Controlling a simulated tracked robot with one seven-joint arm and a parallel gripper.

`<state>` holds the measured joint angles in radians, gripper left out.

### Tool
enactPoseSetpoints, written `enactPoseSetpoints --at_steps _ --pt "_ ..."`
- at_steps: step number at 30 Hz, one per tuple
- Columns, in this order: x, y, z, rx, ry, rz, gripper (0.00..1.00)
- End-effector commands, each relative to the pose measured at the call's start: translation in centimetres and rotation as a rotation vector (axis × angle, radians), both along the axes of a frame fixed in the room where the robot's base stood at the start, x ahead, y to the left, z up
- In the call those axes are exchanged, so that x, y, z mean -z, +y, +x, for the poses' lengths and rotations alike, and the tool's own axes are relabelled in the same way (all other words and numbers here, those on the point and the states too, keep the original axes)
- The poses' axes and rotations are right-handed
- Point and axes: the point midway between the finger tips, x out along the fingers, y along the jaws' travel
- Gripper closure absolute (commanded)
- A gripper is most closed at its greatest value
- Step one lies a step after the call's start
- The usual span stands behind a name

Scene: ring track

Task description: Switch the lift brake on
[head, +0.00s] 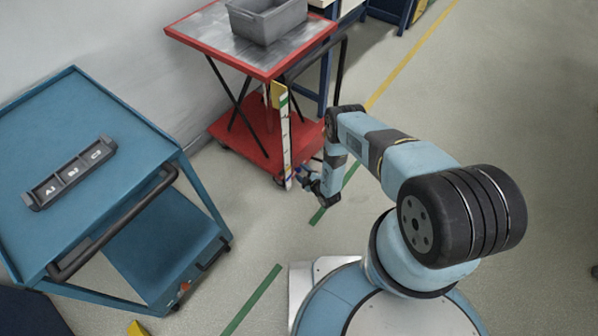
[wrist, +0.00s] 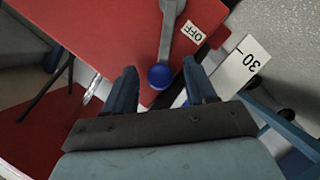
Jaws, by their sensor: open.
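The brake lever (wrist: 171,35) is a grey bar ending in a blue ball knob (wrist: 159,76), set against a red panel (wrist: 105,30) of the lift cart. A white label reading OFF (wrist: 195,33) is beside the lever in the wrist view. My gripper (wrist: 160,68) is open. Its two dark fingers are on either side of the blue knob in the picture, with gaps to both; I cannot tell the depth between them. In the head view, my gripper (head: 306,180) is low beside the red lift cart (head: 255,145), and the lever cannot be made out there.
A white height scale (head: 286,140) stands upright at the cart's corner; its 30 mark (wrist: 243,62) is close to my right finger. A grey bin (head: 268,22) sits on the cart top. A blue trolley (head: 100,200) with a dark labelled rack (head: 72,172) stands left. Floor at right is clear.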

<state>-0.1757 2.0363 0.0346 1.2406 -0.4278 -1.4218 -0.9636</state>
Motion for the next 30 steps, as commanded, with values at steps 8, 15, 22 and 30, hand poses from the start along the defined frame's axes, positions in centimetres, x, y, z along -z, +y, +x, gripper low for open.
enactPoseSetpoints --at_steps 8,15,22,30 --pt "0.43 0.93 1.36 0.000 0.000 0.000 0.44" --pt "0.45 0.98 1.39 0.000 0.000 0.000 0.44" --pt "0.44 1.00 1.38 -0.001 0.001 0.000 0.64" --pt "0.45 1.02 1.36 -0.001 0.001 0.000 0.90"
